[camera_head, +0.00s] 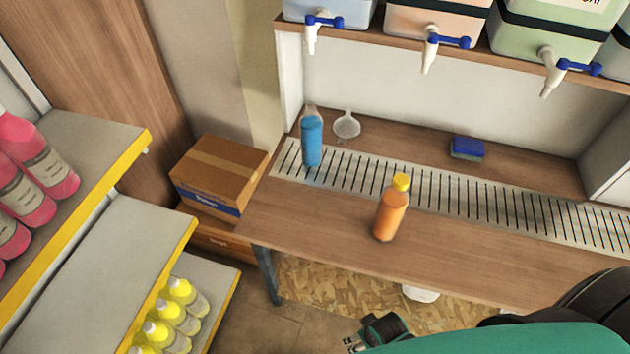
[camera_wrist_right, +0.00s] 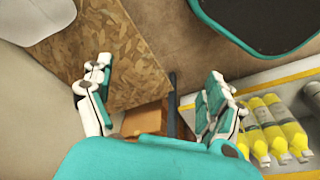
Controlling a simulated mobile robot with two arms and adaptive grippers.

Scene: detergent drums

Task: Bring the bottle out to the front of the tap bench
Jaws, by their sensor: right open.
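An orange bottle (camera_head: 390,213) with a yellow cap stands on the front wooden part of the tap bench (camera_head: 460,250), just in front of the slotted drain strip. A blue bottle (camera_head: 311,141) with a clear top stands further back left, at the strip's left end. My right gripper (camera_head: 376,335) is partly visible at the bottom edge, below and in front of the bench, apart from both bottles. In the right wrist view my right gripper (camera_wrist_right: 155,92) is open with nothing held; neither bottle shows there. My left gripper is not in view.
A clear funnel (camera_head: 346,125) and a blue sponge (camera_head: 467,147) lie behind the strip. Drums with taps (camera_head: 432,47) overhang the back. Cardboard boxes (camera_head: 217,177) stand left of the bench, and shelves (camera_head: 110,268) with pink and yellow-capped bottles further left. The bench front right is clear.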

